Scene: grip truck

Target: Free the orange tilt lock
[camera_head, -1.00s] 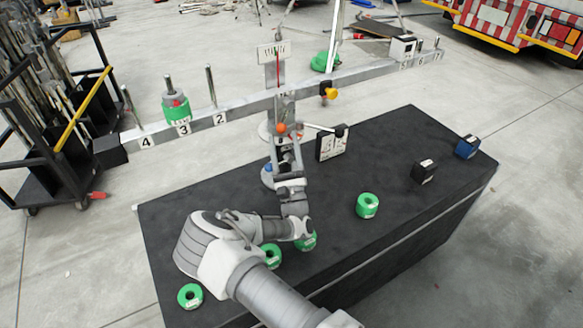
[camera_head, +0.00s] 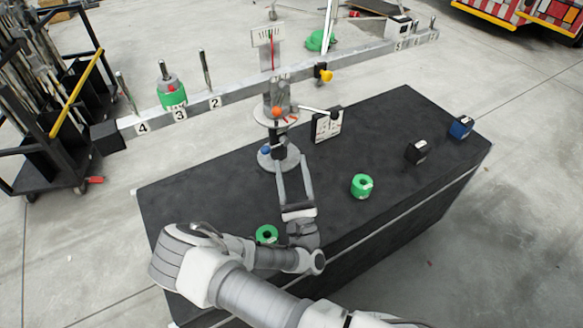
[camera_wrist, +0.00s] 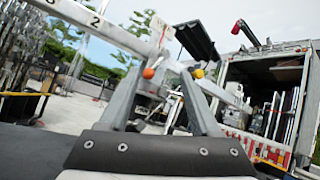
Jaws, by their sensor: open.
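The orange ball knob of the tilt lock (camera_head: 276,112) sits on the front of the balance post, below the long beam. The orange knob also shows in the wrist view (camera_wrist: 148,73), close to the left fingertip in the picture. My gripper (camera_head: 292,165) is open, with nothing visible between its fingers. It is in front of the post, with its fingertips below and short of the orange knob in the head view. In the wrist view, its two fingers (camera_wrist: 168,66) point toward the post area. The knob's stem is hard to make out.
The numbered beam (camera_head: 240,95) crosses above the table and carries a green weight (camera_head: 172,95). A yellow knob (camera_head: 326,75) hangs at the beam. A blue knob (camera_head: 265,150) is at the post's base. A green ring (camera_head: 361,186) and a dark block (camera_head: 416,151) stand on the black table (camera_head: 210,200).

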